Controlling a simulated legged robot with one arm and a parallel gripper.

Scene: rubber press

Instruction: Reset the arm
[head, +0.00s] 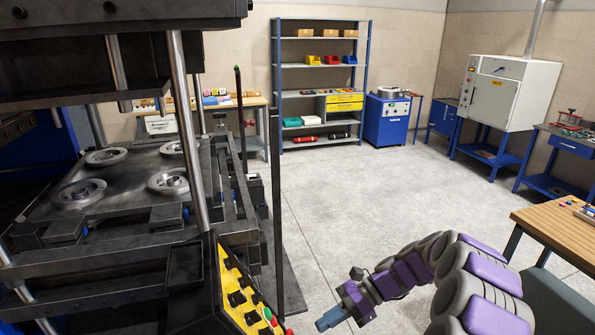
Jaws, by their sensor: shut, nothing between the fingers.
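My arm (430,265) is purple and grey and reaches in from the bottom right, bent over toward the left. My gripper (329,321) is at the bottom centre, over the open floor. It is shut and empty, its bluish tip pointing down and left. It is to the right of the press control panel (240,290) and touches nothing that I can see.
The large dark press (120,240) with round metal moulds (79,194) fills the left side. A wooden workbench (553,238) stands at the right. A blue shelf unit (318,87), a blue cabinet (387,118) and a white oven (508,92) stand at the back. The middle floor is clear.

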